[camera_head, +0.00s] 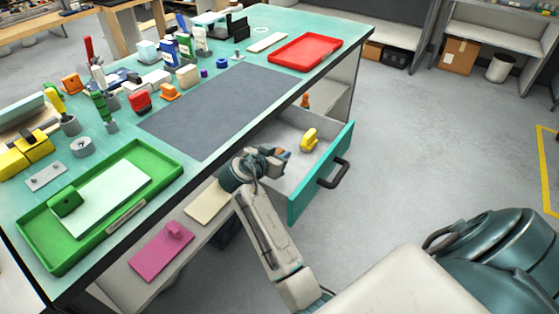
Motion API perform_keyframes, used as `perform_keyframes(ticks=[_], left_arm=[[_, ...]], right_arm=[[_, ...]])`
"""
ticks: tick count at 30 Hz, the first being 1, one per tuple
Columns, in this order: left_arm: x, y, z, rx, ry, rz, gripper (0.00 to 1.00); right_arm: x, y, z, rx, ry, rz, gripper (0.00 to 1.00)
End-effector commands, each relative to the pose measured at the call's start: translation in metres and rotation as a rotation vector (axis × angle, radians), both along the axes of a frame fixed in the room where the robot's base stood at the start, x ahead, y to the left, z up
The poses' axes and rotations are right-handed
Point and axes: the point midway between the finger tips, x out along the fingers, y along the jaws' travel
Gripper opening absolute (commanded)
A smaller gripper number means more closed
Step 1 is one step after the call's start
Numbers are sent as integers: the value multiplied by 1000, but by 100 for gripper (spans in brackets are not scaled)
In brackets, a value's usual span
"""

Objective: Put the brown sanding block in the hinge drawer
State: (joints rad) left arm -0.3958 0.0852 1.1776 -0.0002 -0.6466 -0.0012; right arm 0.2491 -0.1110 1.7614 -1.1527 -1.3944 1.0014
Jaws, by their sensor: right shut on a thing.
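The hinge drawer (302,199) stands pulled out from the bench, with a teal front, a black handle and a pale inside. A yellow object (309,140) lies in it. My right gripper (280,155) is over the left part of the drawer, near the bench edge. It is shut on a small brown thing, which I take for the brown sanding block (287,154). Most of that block is hidden by the gripper. I cannot tell whether it touches the drawer floor. My left gripper is out of view.
The teal bench top carries a dark mat (215,110), a green tray (163,155) and a red tray (306,50), with several tools and small parts at the back. A magenta piece (160,255) lies on the shelf below. The floor right of the drawer is clear.

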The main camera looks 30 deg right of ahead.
Motion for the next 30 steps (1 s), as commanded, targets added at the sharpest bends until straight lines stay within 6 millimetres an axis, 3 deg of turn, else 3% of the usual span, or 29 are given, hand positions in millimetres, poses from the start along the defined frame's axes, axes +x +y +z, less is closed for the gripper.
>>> perform_keyframes(ticks=[3, 7, 17, 30], left_arm=[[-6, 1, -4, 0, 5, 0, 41], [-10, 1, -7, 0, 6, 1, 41], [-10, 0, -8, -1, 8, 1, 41], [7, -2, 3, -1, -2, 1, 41]], right_arm=[[-1, 0, -18, -1, 5, 0, 0], [0, 0, -28, -1, 2, 0, 0], [0, 0, -31, 0, 1, 0, 0], [0, 0, -35, 1, 1, 1, 0]])
